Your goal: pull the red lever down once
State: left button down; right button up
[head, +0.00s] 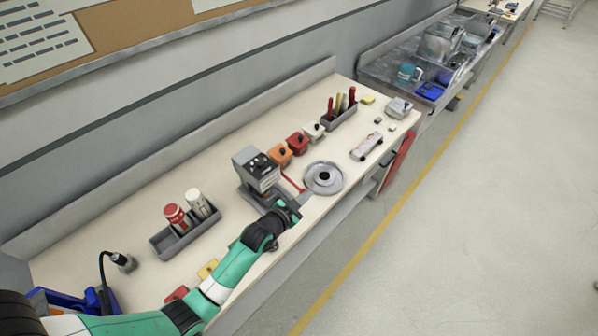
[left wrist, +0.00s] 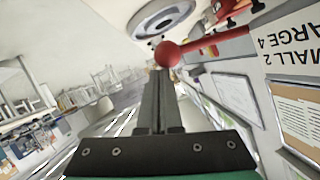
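The red lever (head: 292,183) sticks out from the right side of a grey machine (head: 256,170) on the bench. In the left wrist view its red ball knob (left wrist: 167,53) shows whole, at the end of a red rod slanting up to the right. My left gripper (head: 294,208) is low in front of the machine, close to the lever. In the left wrist view its fingers (left wrist: 160,72) lie together, with the tips just below the knob. Whether they touch it I cannot tell. The knob is not between them. My right gripper is not in view.
A round grey dish (head: 323,178) stands right of the lever. Orange (head: 280,155), red (head: 298,143) and white (head: 314,131) small boxes stand behind. A grey tray (head: 175,240) with two bottles is left of the machine. The bench's front right is mostly clear.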

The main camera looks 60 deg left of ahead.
pick_arm(q)
jog(key=shift+s+f, duration=0.1)
jog(key=shift+f, duration=0.15)
jog(key=s+d+r+p, duration=0.5)
jog(key=s+r, duration=0.2)
jog(key=shift+s+d, duration=0.2)
jog(key=shift+d, duration=0.15)
jog(key=shift+r, duration=0.1)
dwell(0.6)
